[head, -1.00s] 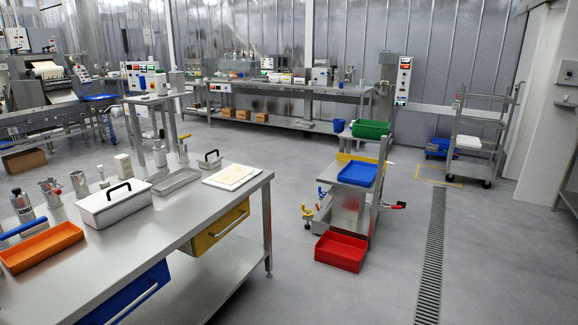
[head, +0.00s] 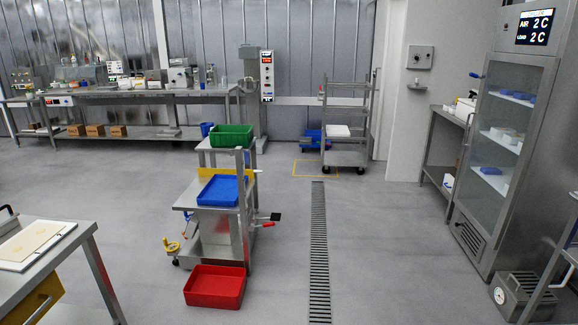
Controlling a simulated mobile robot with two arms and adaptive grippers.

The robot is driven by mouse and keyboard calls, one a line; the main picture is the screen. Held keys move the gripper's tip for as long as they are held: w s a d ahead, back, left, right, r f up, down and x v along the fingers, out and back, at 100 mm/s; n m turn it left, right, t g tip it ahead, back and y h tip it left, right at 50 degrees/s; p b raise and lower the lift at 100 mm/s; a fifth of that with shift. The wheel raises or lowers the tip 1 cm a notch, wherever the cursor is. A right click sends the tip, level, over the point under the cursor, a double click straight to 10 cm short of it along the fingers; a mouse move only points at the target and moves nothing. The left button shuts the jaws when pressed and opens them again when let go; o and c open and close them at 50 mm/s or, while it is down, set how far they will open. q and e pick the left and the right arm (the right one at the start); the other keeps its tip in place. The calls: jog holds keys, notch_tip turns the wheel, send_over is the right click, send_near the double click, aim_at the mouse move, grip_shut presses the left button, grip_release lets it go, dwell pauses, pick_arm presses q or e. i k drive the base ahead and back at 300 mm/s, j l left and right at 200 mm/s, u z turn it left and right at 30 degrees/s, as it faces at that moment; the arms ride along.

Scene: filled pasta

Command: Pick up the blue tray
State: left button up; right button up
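The blue tray (head: 222,190) is a shallow open tray. It lies on the middle shelf of a stepped steel stand (head: 214,222) near the centre-left of the head view. A green crate (head: 231,136) sits above and behind it on the stand's top level. A red tray (head: 214,287) is low at the stand's front. Neither of my grippers is in view.
A steel table (head: 40,265) with a white board fills the lower left. A drain grate (head: 319,250) runs along the floor right of the stand. A glass-door cooler (head: 508,150) stands at the right, and a wheeled rack (head: 346,125) at the back. Open floor lies around the stand.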

aim_at(222, 190)
jog(key=i+l+z, duration=0.1)
jog(key=i+z, duration=0.25)
jog(key=i, duration=1.4)
